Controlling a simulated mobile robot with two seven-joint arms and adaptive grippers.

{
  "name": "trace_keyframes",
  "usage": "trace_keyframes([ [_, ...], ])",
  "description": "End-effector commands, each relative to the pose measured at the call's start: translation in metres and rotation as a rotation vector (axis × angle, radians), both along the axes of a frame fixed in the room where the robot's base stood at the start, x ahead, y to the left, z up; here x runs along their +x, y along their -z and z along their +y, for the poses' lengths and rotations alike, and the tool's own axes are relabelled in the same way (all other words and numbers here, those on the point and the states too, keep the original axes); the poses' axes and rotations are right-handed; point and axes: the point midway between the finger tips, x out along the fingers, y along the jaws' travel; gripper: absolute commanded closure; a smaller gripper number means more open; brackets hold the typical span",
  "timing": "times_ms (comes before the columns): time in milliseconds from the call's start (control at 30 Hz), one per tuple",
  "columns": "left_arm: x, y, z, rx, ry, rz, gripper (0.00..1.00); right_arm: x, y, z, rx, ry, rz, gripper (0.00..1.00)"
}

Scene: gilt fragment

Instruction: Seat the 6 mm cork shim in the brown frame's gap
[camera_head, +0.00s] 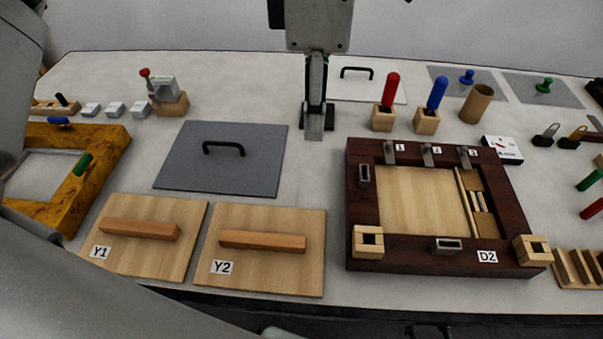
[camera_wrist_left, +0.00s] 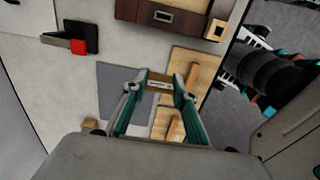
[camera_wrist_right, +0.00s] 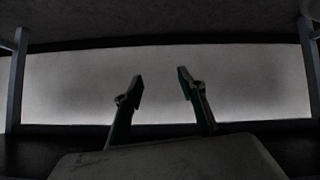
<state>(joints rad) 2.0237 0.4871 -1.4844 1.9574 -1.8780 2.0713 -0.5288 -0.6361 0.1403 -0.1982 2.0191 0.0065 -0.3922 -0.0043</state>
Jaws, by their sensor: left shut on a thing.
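The dark brown frame labelled D2 (camera_head: 360,225) lies at the right of the head view. A pale panel (camera_head: 420,200) fills most of its opening, with narrow strips and blocks (camera_head: 478,203) along the right inner side. Part of the frame shows at the top of the left wrist view (camera_wrist_left: 190,22). My left gripper (camera_head: 314,132) points down left of the frame, beyond its back left corner. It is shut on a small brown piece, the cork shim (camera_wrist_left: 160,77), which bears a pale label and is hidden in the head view. My right gripper (camera_wrist_right: 158,85) is open and empty.
Lids Y1 (camera_head: 118,255) and Y2 (camera_head: 285,275) and a grey handled plate (camera_head: 180,165) lie left of the frame. Red (camera_head: 391,90) and blue (camera_head: 437,92) pegs stand in blocks behind it. A strip rack (camera_head: 578,268) is at right. A yellow-brown frame (camera_head: 112,145) lies left.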

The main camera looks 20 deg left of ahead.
Motion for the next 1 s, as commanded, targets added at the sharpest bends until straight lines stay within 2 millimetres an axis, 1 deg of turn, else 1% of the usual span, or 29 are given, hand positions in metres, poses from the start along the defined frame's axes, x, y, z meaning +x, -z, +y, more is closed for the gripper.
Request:
trace_keyframes([
  [33,0.000,0.018,0.001,0.002,0.001,0.009,0.81,-0.003,0.005,0.000,-0.002,-0.001,0.006,0.60],
  [300,-0.001,0.083,0.001,0.000,0.002,0.008,0.81,0.001,0.007,-0.001,-0.009,-0.003,-0.003,0.60],
  [400,0.000,0.103,0.001,0.000,0.001,0.007,0.81,0.005,0.007,-0.003,-0.013,-0.003,-0.008,0.60],
  [500,0.000,0.117,0.000,0.000,0.001,0.004,0.81,0.008,0.007,-0.004,-0.016,-0.001,-0.012,0.60],
  [767,0.000,0.133,0.001,0.000,0.000,0.003,0.81,0.006,0.010,-0.004,-0.019,-0.003,-0.007,0.60],
  [900,0.000,0.154,0.001,0.001,0.001,0.006,0.81,0.003,0.014,-0.004,-0.020,-0.003,-0.001,0.60],
  [1000,0.000,0.166,0.000,-0.001,0.001,0.004,0.81,0.003,0.015,-0.005,-0.022,-0.004,0.001,0.60],
])
